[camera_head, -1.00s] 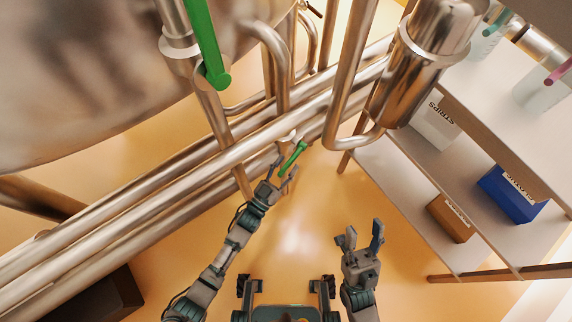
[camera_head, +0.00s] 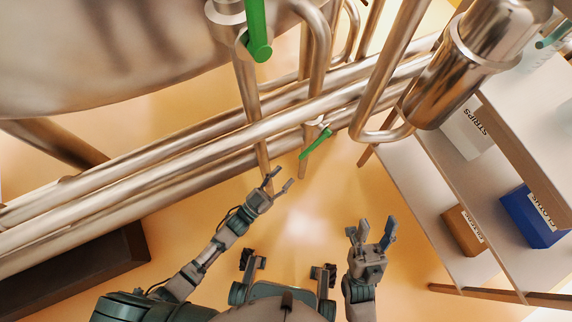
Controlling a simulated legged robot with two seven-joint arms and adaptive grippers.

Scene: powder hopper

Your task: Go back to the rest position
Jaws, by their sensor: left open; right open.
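My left gripper (camera_head: 279,183) is open and empty, above the orange floor in front of the pipes. The small green valve handle (camera_head: 315,144) on the pipes lies up and to the right of it, with a clear gap between them. My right gripper (camera_head: 372,232) is open and empty, with its fingers pointing up in the picture, left of the shelf unit. Neither gripper touches anything.
Several steel pipes (camera_head: 200,163) run across from lower left to upper right. A larger green handle (camera_head: 257,30) hangs by the tank (camera_head: 130,50). A shelf unit (camera_head: 440,190) at right holds a blue box (camera_head: 527,215), a brown box (camera_head: 463,230) and a white STRIPS box (camera_head: 467,130).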

